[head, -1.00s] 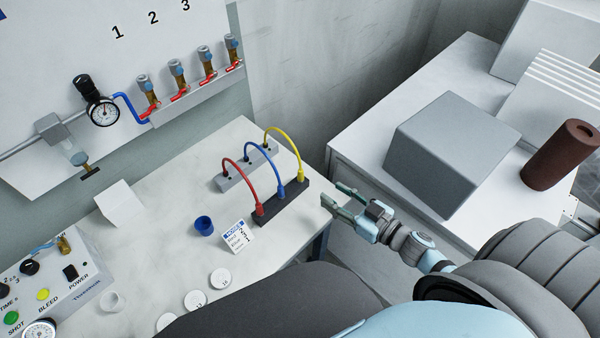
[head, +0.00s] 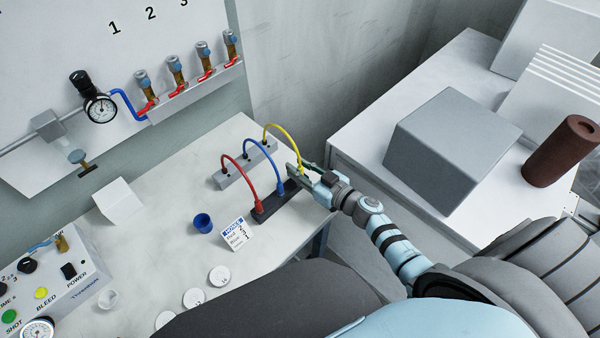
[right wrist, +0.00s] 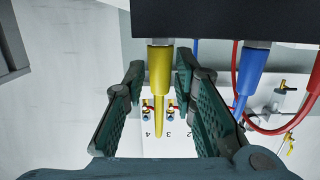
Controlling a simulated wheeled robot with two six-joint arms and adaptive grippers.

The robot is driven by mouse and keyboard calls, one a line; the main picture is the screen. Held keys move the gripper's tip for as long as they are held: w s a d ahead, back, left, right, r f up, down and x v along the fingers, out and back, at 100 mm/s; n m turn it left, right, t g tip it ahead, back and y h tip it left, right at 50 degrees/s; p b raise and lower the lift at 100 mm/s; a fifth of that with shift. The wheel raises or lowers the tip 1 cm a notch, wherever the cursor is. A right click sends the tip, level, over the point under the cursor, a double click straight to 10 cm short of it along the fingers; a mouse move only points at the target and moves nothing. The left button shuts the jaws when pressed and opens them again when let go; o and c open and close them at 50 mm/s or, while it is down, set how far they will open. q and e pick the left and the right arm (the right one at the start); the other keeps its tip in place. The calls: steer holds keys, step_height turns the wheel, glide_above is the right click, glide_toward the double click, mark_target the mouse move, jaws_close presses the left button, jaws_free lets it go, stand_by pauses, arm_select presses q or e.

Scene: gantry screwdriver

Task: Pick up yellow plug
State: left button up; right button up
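The yellow plug (right wrist: 159,72) hangs from the dark socket block between the open fingers of my right gripper (right wrist: 158,95) in the right wrist view. The fingers stand on both sides of it with gaps, not closed on it. In the head view my right gripper (head: 302,177) is at the right end of the dark block (head: 265,212) and hides the plug's near end. The yellow cable (head: 283,132) arches from the grey block (head: 228,176) to it. The blue plug (right wrist: 252,75) is right of the fingers in the wrist view. My left gripper is not in view.
The blue cable (head: 262,150) and red cable (head: 240,165) arch beside the yellow one. A notice card (head: 235,234) and a blue cup (head: 203,223) stand near the dark block. A grey box (head: 450,150) sits on the right-hand bench.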

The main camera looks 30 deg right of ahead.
jaws_close()
